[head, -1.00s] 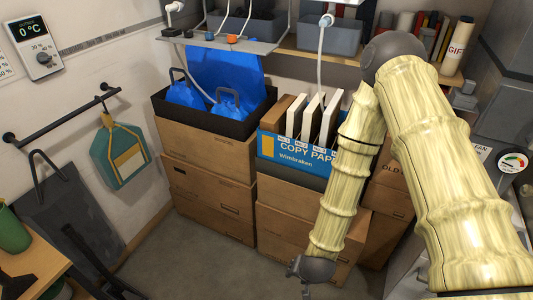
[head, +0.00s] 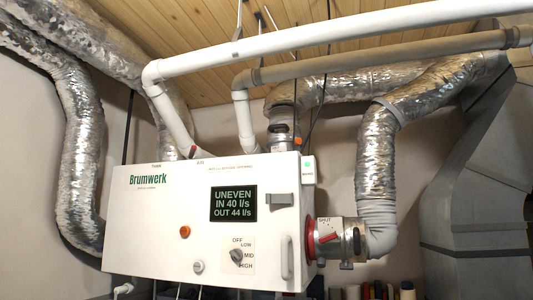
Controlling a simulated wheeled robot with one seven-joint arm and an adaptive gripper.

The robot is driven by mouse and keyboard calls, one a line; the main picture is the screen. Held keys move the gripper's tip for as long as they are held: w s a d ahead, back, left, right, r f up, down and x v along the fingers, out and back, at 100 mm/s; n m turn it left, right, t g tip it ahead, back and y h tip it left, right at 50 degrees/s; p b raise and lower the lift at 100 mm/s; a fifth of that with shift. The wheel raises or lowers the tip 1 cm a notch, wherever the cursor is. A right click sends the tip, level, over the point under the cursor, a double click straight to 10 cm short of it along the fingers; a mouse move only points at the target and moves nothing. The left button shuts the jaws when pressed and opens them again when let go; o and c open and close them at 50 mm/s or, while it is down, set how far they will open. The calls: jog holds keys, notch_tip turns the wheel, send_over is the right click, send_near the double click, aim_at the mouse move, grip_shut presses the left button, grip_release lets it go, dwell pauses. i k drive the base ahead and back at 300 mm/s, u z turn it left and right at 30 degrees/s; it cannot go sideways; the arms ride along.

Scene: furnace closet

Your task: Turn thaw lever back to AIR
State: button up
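A white Brumwerk ventilation unit (head: 150,230) hangs on the wall in the head view. Its dark display (head: 233,203) reads UNEVEN, IN 40 l/s, OUT 44 l/s. A red lever (head: 328,238) sits on the right-side duct collar, by a plate that seems to read SHUT. Tiny print on the top edge is too small to read surely, so I cannot tell which is the thaw lever or its setting. My gripper is out of view.
The front has an orange button (head: 185,231), a rotary knob (head: 237,255) marked OFF, LOW, MID, HIGH, and a door handle (head: 286,257). White pipes (head: 330,45) and silver ducts (head: 375,160) crowd above and right. A grey metal duct (head: 470,200) stands at far right.

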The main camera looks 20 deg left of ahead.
aim_at(193, 149)
jog(key=z, duration=1.15)
jog(key=k, duration=1.05)
jog(key=u, duration=1.8)
jog(key=i, duration=0.5)
